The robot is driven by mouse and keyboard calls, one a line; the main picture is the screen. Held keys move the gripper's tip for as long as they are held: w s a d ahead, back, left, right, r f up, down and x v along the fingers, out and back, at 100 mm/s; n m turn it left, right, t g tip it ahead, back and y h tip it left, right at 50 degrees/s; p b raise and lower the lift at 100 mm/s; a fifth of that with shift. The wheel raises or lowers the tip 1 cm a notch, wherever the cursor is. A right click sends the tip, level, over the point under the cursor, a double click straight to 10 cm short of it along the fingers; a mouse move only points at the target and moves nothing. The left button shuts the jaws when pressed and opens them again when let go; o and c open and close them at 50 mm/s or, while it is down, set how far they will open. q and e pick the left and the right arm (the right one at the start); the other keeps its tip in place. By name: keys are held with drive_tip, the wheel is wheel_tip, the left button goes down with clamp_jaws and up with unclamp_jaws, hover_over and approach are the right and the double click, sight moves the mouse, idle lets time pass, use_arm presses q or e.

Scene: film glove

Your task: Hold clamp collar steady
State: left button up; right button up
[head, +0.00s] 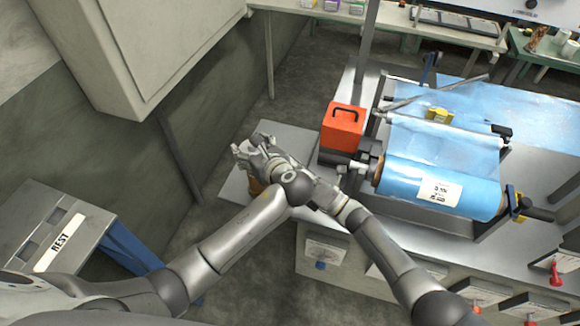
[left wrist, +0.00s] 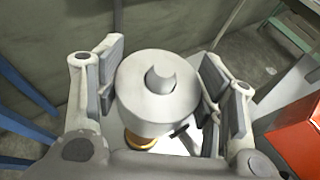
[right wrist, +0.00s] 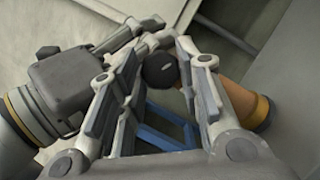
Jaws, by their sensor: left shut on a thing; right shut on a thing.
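The clamp collar (left wrist: 152,104), a thick grey ring with a crescent-shaped opening in its face, sits between the fingers of my left gripper (left wrist: 160,84), which is shut on it. In the head view my left gripper (head: 260,150) is over the small grey bench, and the collar cannot be made out there. My right gripper (right wrist: 163,77) is shut on a dark round-ended piece (right wrist: 159,71); what it belongs to is unclear.
A grey stand marked REST (head: 90,225) is at left. The pale cabinet (head: 160,40) overhangs at upper left.

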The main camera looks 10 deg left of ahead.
drive_tip(key=shift+m+h, duration=0.7)
drive_tip(key=shift+m, duration=1.1)
drive_tip(key=o, duration=0.8)
drive_tip(key=shift+c, duration=0.2)
drive_tip(key=shift+d, duration=0.1)
drive_tip(key=v, duration=1.2)
drive_tip(key=shift+s, duration=0.15)
drive_tip(key=shift+o, duration=0.5)
